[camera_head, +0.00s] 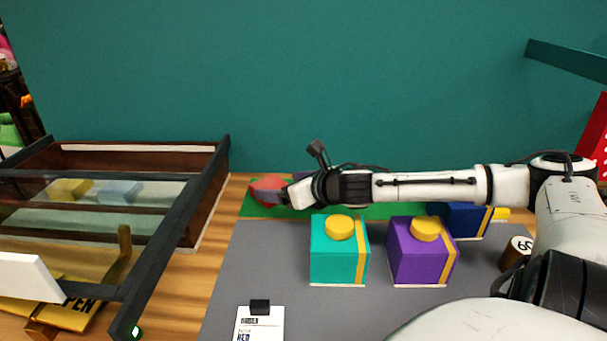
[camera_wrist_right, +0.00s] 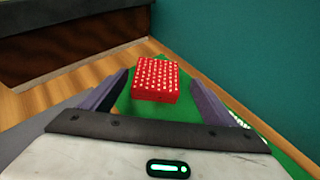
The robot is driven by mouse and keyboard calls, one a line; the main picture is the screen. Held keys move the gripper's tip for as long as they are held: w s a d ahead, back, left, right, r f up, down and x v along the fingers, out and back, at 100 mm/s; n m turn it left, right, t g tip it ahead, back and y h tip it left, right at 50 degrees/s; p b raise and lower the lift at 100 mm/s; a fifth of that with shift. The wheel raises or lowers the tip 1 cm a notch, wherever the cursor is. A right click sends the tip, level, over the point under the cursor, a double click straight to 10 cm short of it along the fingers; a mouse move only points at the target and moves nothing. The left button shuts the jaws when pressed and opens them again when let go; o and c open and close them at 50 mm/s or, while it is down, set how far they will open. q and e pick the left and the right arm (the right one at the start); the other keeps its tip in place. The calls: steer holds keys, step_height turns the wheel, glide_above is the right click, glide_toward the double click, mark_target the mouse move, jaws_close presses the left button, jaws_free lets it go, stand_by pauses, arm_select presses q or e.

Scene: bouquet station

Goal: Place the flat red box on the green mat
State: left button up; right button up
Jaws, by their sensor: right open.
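The flat red box (camera_wrist_right: 155,80), patterned with small white marks, lies on the green mat (camera_wrist_right: 135,108) in the right wrist view. In the head view the red box (camera_head: 268,183) shows at the left end of the green mat (camera_head: 385,211), partly hidden by my right gripper (camera_head: 282,192). My right gripper (camera_wrist_right: 159,78) is open. Its fingers stand on either side of the box, with a visible gap to each. My left gripper is not in view.
A teal box (camera_head: 335,262) and a purple box (camera_head: 415,262) with yellow knobs stand on a grey mat (camera_head: 255,265) in front of the arm. A blue box (camera_head: 462,219) is partly behind it. A glass-topped case (camera_head: 205,195) stands left; a teal wall (camera_head: 300,80) rises behind.

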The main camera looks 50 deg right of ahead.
steer(key=shift+s+a+r, duration=0.1)
steer(key=shift+s+a, duration=0.25)
steer(key=shift+s+a+r+p, duration=0.3)
steer(key=shift+s+p, duration=0.1)
steer(key=shift+p, duration=0.35)
steer(key=shift+s+d+r+p, duration=0.1)
steer(key=shift+s+r+p, duration=0.15)
steer(key=shift+s+p, duration=0.2)
steer(key=shift+s+d+r+p, duration=0.1)
steer(key=shift+s+r+p, duration=0.1)
steer(key=shift+s+p, duration=0.2)
steer(key=shift+s, duration=0.3)
steer(key=shift+s+a+b, duration=0.1)
steer(key=shift+s+b, duration=0.2)
steer(key=shift+v, duration=2.4)
steer(key=shift+w+r, duration=0.1)
steer(key=shift+r, duration=0.1)
